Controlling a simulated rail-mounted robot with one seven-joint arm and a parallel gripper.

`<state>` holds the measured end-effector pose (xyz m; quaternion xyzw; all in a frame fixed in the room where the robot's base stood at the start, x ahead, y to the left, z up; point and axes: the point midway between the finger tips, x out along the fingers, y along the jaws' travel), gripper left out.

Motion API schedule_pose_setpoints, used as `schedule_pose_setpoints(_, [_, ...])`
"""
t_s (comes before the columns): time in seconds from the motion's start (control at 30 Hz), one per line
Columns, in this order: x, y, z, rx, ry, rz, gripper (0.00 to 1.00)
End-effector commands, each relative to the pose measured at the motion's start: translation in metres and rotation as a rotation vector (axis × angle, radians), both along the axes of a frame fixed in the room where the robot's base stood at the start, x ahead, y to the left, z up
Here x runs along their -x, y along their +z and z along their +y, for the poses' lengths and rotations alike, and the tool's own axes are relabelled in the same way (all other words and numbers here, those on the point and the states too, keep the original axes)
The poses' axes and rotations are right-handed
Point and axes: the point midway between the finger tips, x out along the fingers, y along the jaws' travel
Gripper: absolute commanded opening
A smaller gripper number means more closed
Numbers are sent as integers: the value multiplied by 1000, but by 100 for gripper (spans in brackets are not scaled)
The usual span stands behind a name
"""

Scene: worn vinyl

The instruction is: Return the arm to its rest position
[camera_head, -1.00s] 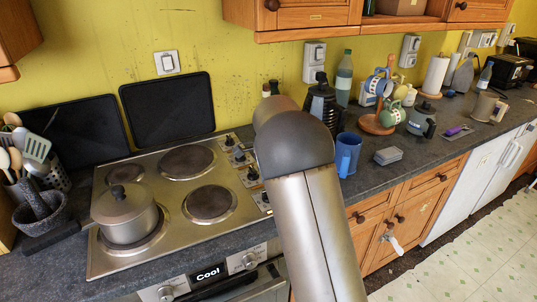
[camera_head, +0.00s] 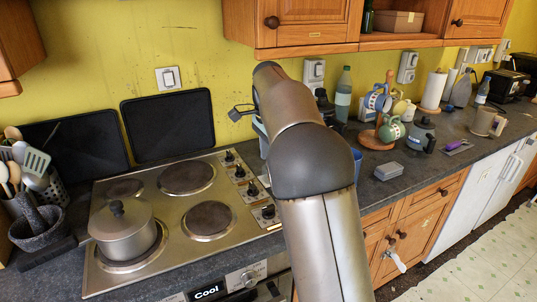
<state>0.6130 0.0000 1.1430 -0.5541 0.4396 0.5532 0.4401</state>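My arm rises from the bottom centre of the head view, bends at a dark elbow joint and reaches up toward the wall beside the stove. My gripper (camera_head: 239,112) shows as a small dark shape left of the arm's far end, above the back right of the stove and in front of the yellow wall. It is small and partly hidden by my arm, so I cannot tell whether its fingers are open or shut. I see nothing held in it.
A lidded pot (camera_head: 122,232) stands on the stove (camera_head: 150,200). A dark jug (camera_head: 324,103), green bottle (camera_head: 343,92), mug tree (camera_head: 377,140) and grey kettle (camera_head: 421,136) stand right of my arm. Wall cupboards (camera_head: 305,22) hang above. The floor (camera_head: 480,270) at lower right is clear.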

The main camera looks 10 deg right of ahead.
Motion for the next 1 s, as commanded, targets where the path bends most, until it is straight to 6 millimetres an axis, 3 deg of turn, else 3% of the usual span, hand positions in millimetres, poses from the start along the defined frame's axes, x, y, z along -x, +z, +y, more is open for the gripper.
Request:
schedule_pose_setpoints(0.37, [1, 0, 0, -1, 2, -1, 38])
schedule_pose_setpoints(0.47, [11, 1, -3, -11, 38, -2, 38])
schedule_pose_setpoints(0.53, [29, 0, -7, -25, 104, -4, 38])
schedule_pose_setpoints(0.67, [87, -8, -11, -55, 327, -18, 38])
schedule_pose_setpoints(0.77, [145, -23, -9, -63, 547, -35, 38])
schedule_pose_setpoints(1.0, [282, -80, 3, -20, 1065, -54, 38])
